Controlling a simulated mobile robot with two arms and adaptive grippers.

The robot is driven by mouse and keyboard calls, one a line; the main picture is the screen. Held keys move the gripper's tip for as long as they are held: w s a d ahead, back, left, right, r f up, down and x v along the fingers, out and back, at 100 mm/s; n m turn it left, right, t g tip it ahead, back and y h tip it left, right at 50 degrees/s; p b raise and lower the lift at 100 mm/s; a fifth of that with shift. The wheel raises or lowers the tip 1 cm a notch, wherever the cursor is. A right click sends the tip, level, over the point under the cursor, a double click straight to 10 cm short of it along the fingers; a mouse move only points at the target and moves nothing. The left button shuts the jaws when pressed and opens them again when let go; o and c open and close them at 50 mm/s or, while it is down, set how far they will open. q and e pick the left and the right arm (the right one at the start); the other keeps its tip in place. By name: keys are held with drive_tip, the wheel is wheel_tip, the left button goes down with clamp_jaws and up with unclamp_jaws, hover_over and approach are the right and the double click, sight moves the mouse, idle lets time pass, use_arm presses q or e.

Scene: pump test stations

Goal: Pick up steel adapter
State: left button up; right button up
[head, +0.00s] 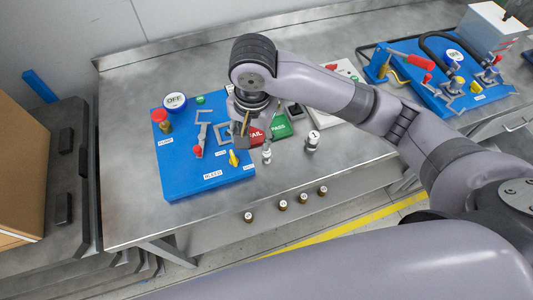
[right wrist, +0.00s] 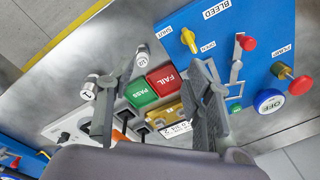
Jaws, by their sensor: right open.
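Two small silver cylindrical fittings stand upright on the steel bench; I cannot tell for sure which is the steel adapter. The larger fitting (head: 313,141) has a pale marked top, and it also shows in the right wrist view (right wrist: 90,87) at the left. The slimmer fitting (head: 266,154) is nearer the blue panel, and in the right wrist view (right wrist: 142,59) it lies beyond the left finger's tip. My right gripper (head: 242,142) is open and empty above the panel's right edge; its fingers spread wide in the right wrist view (right wrist: 163,72). My left gripper is out of view.
The blue test panel (head: 175,180) carries valves, a red knob and an OFF dial. A red FAIL pad (head: 257,135) and a green PASS pad (head: 280,127) lie close by. Another blue station (head: 430,92) stands right.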

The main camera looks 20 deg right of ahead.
sight(267, 153)
drive_tip(key=d+f+m, duration=0.1)
drive_tip(key=f, duration=0.2)
drive_tip(key=w+d+f+h, duration=0.1)
drive_tip(key=f, duration=0.2)
drive_tip(key=w+d+f+m, duration=0.1)
drive_tip(key=d+f, duration=0.1)
drive_tip(key=f, duration=0.1)
drive_tip(key=shift+w+m, duration=0.15)
drive_tip(key=shift+m, duration=0.15)
drive_tip(key=f, duration=0.1)
drive_tip(key=f+p, duration=0.1)
drive_tip(key=f, duration=0.2)
drive_tip(key=shift+w+d+f, duration=0.15)
drive_tip(key=shift+w+f, duration=0.15)
drive_tip(key=shift+w, duration=0.1)
drive_tip(key=shift+f, duration=0.55)
drive_tip(key=shift+c, duration=0.6)
clamp_jaws()
